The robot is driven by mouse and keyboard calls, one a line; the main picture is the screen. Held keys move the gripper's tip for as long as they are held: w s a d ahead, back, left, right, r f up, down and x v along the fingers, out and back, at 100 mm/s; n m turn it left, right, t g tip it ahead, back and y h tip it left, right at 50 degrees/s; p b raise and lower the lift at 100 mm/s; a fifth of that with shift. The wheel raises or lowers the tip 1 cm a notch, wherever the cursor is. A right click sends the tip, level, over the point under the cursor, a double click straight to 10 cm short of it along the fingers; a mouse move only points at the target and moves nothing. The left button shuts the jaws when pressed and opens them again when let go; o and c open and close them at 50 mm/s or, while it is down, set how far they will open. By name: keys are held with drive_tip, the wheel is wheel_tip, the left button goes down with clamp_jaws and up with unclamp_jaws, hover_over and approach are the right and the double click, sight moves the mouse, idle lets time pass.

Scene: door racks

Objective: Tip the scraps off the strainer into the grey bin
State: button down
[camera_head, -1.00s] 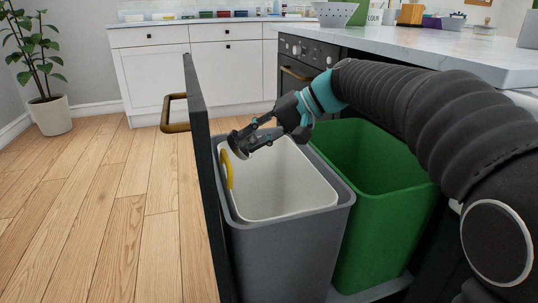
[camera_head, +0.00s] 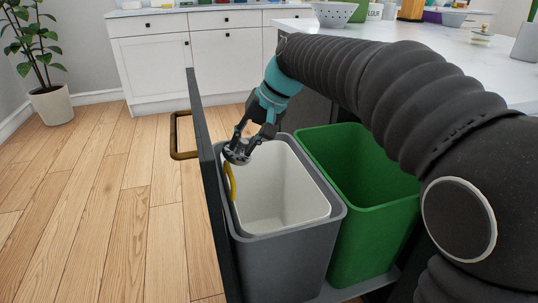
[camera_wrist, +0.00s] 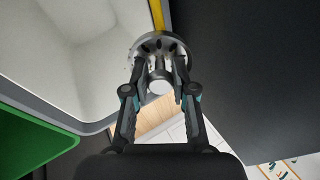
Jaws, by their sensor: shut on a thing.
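The strainer is a small round metal disc with slots and a knob; in the head view the strainer (camera_head: 237,153) is tilted on edge, and it also shows in the wrist view (camera_wrist: 150,44). My gripper (camera_head: 249,143) is shut on its knob, with the fingers on either side of it in the wrist view (camera_wrist: 160,76). The strainer is over the bin's left edge, above the bucket's yellow handle (camera_head: 229,181).
The green bin (camera_head: 375,230) stands right of the grey one. The pull-out's dark front panel (camera_head: 211,190), with a brown handle (camera_head: 175,135), rises close on the left. Open wooden floor (camera_head: 110,220) lies beyond it. A pale counter (camera_head: 455,55) is at the right.

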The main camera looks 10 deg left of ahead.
drive_tip(key=p, duration=0.1)
drive_tip(key=a+h+p, duration=0.1)
drive_tip(key=p, duration=0.1)
drive_tip(key=shift+s+a+r+h, duration=0.15)
drive_tip(key=shift+s+a+h, duration=0.1)
drive_tip(key=shift+h, duration=0.05)
drive_tip(key=shift+a+r, duration=0.1)
drive_tip(key=shift+r, duration=0.25)
wheel_tip(320, 180, up, 2)
drive_tip(key=shift+p, duration=1)
drive_tip(key=a+r+t+h, duration=0.1)
drive_tip(key=a+r+h, duration=0.2)
drive_tip(key=r, duration=1.2)
drive_tip(key=shift+s+r+h, duration=0.2)
drive_tip(key=shift+r+h, duration=0.15)
drive_tip(key=shift+h, duration=0.05)
drive_tip(key=shift+a+t, duration=0.1)
drive_tip(key=shift+t, duration=0.2)
